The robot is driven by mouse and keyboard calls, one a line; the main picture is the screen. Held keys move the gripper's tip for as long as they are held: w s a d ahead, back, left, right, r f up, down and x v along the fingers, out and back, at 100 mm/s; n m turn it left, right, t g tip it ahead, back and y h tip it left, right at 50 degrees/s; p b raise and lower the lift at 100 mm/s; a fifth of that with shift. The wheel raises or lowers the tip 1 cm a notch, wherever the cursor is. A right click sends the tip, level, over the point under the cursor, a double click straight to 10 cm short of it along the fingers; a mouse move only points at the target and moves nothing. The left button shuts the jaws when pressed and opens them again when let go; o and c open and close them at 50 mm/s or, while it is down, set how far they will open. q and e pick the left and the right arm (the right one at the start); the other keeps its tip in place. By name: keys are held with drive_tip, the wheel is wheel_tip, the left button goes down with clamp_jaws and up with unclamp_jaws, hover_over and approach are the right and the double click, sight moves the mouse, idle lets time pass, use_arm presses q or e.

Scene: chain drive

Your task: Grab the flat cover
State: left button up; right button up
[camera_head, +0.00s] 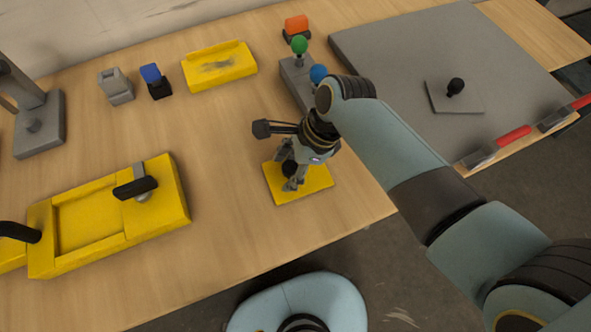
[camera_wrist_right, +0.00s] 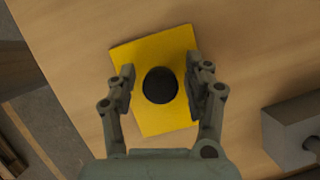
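The flat cover appears to be the thin yellow plate (camera_head: 318,187) with a round black knob, lying on the table near its front edge. In the right wrist view the plate (camera_wrist_right: 160,44) lies tilted, with the black knob (camera_wrist_right: 160,85) at its middle. My right gripper (camera_head: 291,181) points down over the plate. In the wrist view its fingers (camera_wrist_right: 160,83) stand open on either side of the knob, with a gap visible on both sides. In the head view the fingers partly hide the knob. My left gripper does not show.
A yellow frame with a shallow recess (camera_head: 88,224) and a black-handled clamp (camera_head: 137,188) stands at left. A grey block with green and blue knobs (camera_head: 295,80) is behind my right gripper. A grey board (camera_head: 400,50) bears a grey plate with a black knob (camera_head: 455,100).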

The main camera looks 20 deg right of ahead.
clamp_jaws()
